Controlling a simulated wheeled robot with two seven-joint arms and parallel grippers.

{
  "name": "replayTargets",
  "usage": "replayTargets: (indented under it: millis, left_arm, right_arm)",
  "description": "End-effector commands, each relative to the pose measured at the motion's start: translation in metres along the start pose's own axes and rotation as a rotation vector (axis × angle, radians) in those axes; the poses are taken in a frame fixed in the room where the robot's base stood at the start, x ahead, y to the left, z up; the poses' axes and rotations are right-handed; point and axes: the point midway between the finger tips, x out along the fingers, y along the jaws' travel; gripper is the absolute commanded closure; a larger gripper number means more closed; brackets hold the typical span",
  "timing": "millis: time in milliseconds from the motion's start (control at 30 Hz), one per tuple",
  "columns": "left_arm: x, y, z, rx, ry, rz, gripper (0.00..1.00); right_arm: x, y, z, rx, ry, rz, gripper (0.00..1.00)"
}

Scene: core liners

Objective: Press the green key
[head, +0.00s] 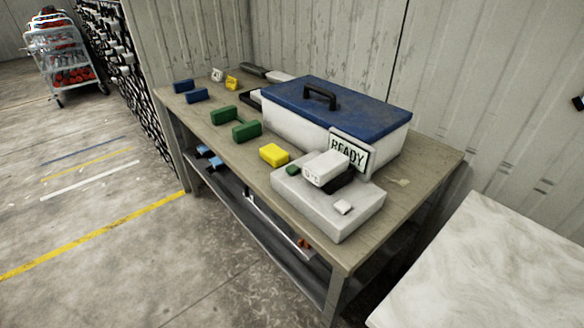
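A light grey box-shaped device (322,218) sits near the front right end of the workbench. A small green key (293,170) shows at the left corner of its top, and a small white key (343,207) is near its front edge. A white block with a dark mark (326,168) sits on the device between them, with a black part (341,181) beside it. A sign reading "READY" (348,150) stands behind them. Nothing visibly touches the green key. Neither of my grippers is in view.
A white case with a blue lid (341,105) stands behind the device on the workbench (197,123). A yellow block (273,154), two green blocks (246,130) and two blue blocks (197,95) lie to the left. A pale surface (490,270) is at right; open floor is at left.

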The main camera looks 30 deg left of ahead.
Motion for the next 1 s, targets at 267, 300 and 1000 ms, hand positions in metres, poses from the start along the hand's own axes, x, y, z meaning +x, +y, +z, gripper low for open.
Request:
replayTargets:
  millis: [267, 300, 1000]
  left_arm:
    - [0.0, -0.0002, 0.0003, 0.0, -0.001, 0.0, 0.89]
    - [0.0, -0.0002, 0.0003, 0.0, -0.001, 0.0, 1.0]
    - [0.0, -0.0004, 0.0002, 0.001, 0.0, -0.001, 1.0]
  right_arm:
    - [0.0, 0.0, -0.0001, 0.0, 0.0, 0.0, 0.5]
    - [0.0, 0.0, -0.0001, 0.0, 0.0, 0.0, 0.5]
    - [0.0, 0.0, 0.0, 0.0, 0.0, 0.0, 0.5]
